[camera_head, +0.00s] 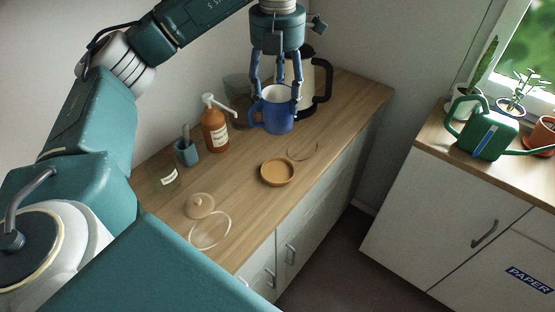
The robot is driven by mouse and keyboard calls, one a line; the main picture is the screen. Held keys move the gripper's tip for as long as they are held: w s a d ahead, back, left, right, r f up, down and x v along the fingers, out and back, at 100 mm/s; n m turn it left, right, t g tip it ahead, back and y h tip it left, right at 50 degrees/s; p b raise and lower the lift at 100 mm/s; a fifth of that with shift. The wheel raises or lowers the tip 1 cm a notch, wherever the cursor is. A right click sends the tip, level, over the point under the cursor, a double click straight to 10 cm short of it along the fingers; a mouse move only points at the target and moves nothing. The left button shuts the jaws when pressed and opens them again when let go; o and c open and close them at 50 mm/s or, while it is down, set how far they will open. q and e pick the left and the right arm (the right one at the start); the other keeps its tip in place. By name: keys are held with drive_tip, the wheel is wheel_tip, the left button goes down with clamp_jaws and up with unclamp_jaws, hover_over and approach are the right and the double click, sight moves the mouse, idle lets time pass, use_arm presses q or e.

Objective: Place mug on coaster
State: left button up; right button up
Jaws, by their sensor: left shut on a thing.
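The blue mug (278,117) is upright near the back of the wooden counter, in the head view. My left gripper (275,88) comes down from above and is shut on the mug. I cannot tell whether the mug's base touches the counter or is just above it. The coaster (277,172), a round tan dish with a raised rim, lies on the counter in front of the mug, apart from it. Its top is empty. My right gripper is not in view.
A coffee pot (318,80) stands behind the mug. A lid (199,205) lies nearer. Another counter holds a green watering can (486,137).

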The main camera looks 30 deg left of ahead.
sight(278, 116)
use_arm(q)
wheel_tip(278, 116, down, 6)
drive_tip(key=shift+r+b, duration=0.15)
drive_tip(key=shift+b, duration=0.3)
wheel_tip(278, 116, down, 11)
drive_tip(key=shift+f+p, duration=0.1)
drive_tip(key=shift+p, duration=1)
drive_tip(key=shift+f, duration=0.1)
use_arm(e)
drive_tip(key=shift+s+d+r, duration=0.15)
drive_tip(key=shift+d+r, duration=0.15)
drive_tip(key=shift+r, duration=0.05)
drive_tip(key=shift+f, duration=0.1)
use_arm(q)
drive_tip(key=shift+f, duration=0.2)
drive_tip(key=o, duration=1.4)
drive_tip(key=shift+o, duration=0.2)
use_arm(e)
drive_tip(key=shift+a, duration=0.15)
use_arm(q)
drive_tip(key=shift+r, duration=0.2)
